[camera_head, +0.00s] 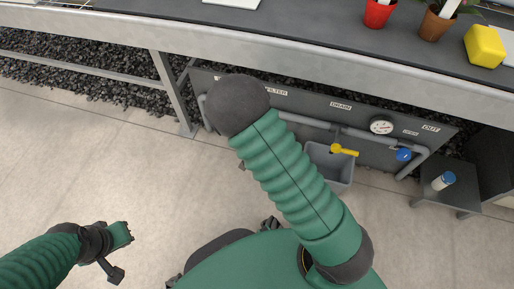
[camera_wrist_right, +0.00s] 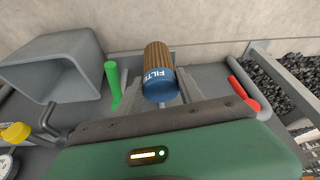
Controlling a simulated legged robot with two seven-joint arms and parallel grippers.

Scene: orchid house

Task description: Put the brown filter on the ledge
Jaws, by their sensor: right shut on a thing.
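The brown filter (camera_wrist_right: 157,58) shows in the right wrist view, with a ribbed brown body and a blue end lettered "FILTE…". My right gripper (camera_wrist_right: 161,88) is shut on it near the blue end, one finger on each side. In the head view my own right arm hides this gripper and the filter. A low dark stand (camera_head: 465,193), possibly the ledge, is at the right of the head view. A white cylinder with a blue cap (camera_head: 446,181) is on it. My left gripper (camera_head: 122,236) is low at the left, away from everything; its jaws are unclear.
A pipe panel (camera_head: 290,103) under the bench carries a gauge (camera_head: 381,126), a yellow handle (camera_head: 344,150) and a blue knob (camera_head: 403,155). Green (camera_wrist_right: 113,83) and red (camera_wrist_right: 243,92) handles flank the filter. A grey bin (camera_wrist_right: 55,68) stands nearby. Floor at left is clear.

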